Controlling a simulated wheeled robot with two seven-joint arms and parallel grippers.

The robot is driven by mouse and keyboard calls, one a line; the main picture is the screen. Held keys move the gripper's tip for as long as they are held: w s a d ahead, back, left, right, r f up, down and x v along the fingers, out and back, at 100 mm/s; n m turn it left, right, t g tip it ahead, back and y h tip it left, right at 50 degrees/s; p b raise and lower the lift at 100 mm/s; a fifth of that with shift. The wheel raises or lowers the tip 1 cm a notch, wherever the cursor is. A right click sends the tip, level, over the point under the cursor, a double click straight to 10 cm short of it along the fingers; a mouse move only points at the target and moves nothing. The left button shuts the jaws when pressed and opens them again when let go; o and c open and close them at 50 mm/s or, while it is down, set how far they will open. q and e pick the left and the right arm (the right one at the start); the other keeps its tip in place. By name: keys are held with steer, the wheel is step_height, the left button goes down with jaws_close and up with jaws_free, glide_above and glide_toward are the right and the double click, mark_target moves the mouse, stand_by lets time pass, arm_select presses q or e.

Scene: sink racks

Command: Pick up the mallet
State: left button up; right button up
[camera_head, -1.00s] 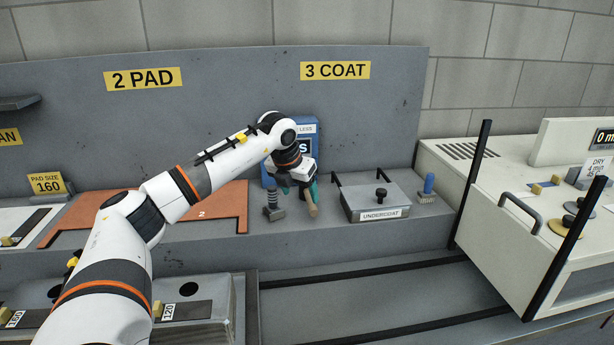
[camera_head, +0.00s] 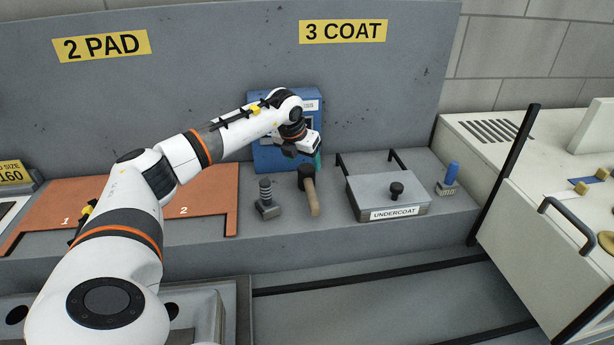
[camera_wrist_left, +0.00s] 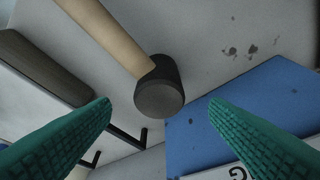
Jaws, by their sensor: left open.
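The mallet (camera_head: 313,199) lies on the grey ledge, its dark head toward the back panel and its pale wooden handle toward the front. My left gripper (camera_head: 312,160) is open and empty, above and behind the mallet head, by the blue box. In the left wrist view, the mallet's dark round head (camera_wrist_left: 158,98) shows between and beyond the two green fingertips, with the handle running to the upper left. The fingers look apart from it. My right gripper is not in view.
A dark ribbed tool (camera_head: 266,200) stands left of the mallet. The UNDERCOAT box (camera_head: 372,190) is on its right, then a blue-handled brush (camera_head: 448,178). The blue box (camera_head: 265,155) stands behind. An orange pad board (camera_head: 200,215) lies left. The front ledge is clear.

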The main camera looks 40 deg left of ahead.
mark_target(306, 168)
arm_select(q)
steer(key=shift+w+a+f+p, duration=0.1)
steer(key=shift+w+f+p, duration=0.2)
steer(key=shift+f, duration=0.35)
steer(key=p+x, duration=0.1)
steer(key=x, duration=0.1)
steer(key=p+x, duration=0.1)
steer(key=x, duration=0.1)
steer(key=shift+s+f, duration=0.2)
steer(key=shift+w+f, duration=0.1)
steer(key=shift+f, duration=0.1)
steer(key=shift+r, duration=0.1)
steer(key=c, duration=1.3)
steer(key=shift+r, duration=0.2)
step_height(306, 168, up, 9)
steer(key=b, duration=0.3)
steer(key=shift+f, duration=0.2)
steer(key=shift+r, duration=0.5)
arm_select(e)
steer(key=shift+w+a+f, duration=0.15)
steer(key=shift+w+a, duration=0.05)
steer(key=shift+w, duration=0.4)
